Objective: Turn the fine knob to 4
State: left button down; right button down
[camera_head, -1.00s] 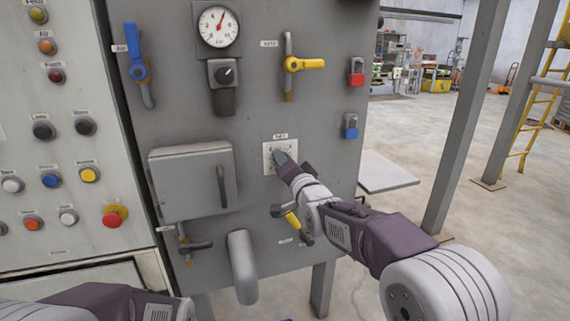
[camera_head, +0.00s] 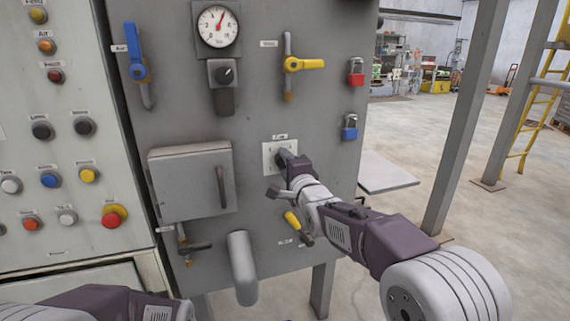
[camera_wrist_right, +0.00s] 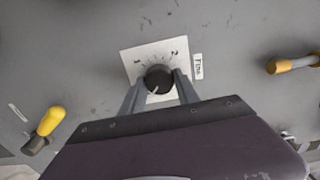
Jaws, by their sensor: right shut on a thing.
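The fine knob (camera_wrist_right: 158,78) is round and black on a white square dial plate, with a "Fine" label beside it in the right wrist view. A pale mark shows on the lower part of its face. The dial digits are mostly too small to read. My right gripper (camera_wrist_right: 159,92) is shut on the knob, one finger on each side. In the head view my right gripper (camera_head: 284,158) reaches the dial plate (camera_head: 268,158) and hides the knob. My left arm shows at the bottom left, but its gripper is out of view.
A yellow-handled valve (camera_head: 293,222) sits just below my right gripper. A grey box with a handle (camera_head: 190,182) is to the left, and a blue padlock (camera_head: 350,128) hangs to the upper right. A grey pipe (camera_head: 242,268) sticks out below.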

jog(key=shift+f, duration=0.1)
dwell(0.4)
jog(key=c, duration=0.9)
grip_release()
jog(key=v, duration=0.9)
jog(key=shift+p, duration=0.45)
